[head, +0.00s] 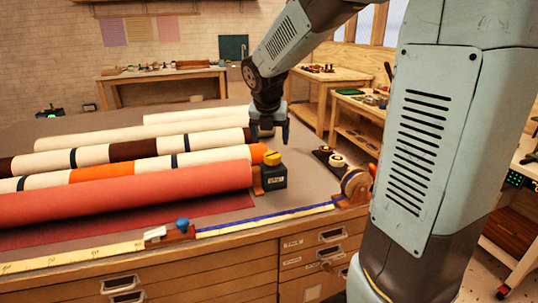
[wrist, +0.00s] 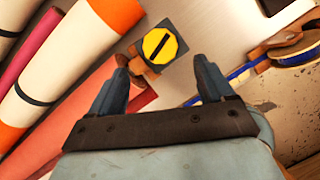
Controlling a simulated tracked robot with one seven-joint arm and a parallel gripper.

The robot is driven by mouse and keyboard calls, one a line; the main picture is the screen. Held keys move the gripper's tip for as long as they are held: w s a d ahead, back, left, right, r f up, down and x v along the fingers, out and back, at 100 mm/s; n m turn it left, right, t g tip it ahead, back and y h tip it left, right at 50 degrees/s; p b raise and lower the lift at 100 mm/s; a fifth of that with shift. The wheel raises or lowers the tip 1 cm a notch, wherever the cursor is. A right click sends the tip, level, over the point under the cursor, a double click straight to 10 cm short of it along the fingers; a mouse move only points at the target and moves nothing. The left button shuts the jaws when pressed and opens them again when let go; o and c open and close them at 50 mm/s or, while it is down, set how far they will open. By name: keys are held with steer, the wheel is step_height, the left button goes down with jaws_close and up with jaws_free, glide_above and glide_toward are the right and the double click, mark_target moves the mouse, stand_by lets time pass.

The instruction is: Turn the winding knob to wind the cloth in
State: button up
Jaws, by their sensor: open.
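The winding knob (head: 272,157) is yellow and sits on top of a small dark box (head: 273,177) at the right end of the red cloth roll (head: 130,196). In the wrist view the knob (wrist: 160,46) is a yellow disc with a dark slot across it, on a dark square housing. My gripper (head: 270,136) points down above the knob, apart from it. In the wrist view its two fingers (wrist: 161,66) are spread and empty, with the knob beyond them and roughly between them. A flat red edge of cloth (head: 225,207) shows in front of the roll.
Several striped and cream rolls (head: 130,150) lie behind the red roll. A blue-and-yellow tape (head: 270,215) runs along the front edge to a wooden reel (head: 355,185). A dark tray with small spools (head: 335,160) lies right of the knob.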

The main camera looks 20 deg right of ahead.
mark_target(272, 154)
steer(key=x, duration=0.8)
steer(key=shift+w, duration=0.1)
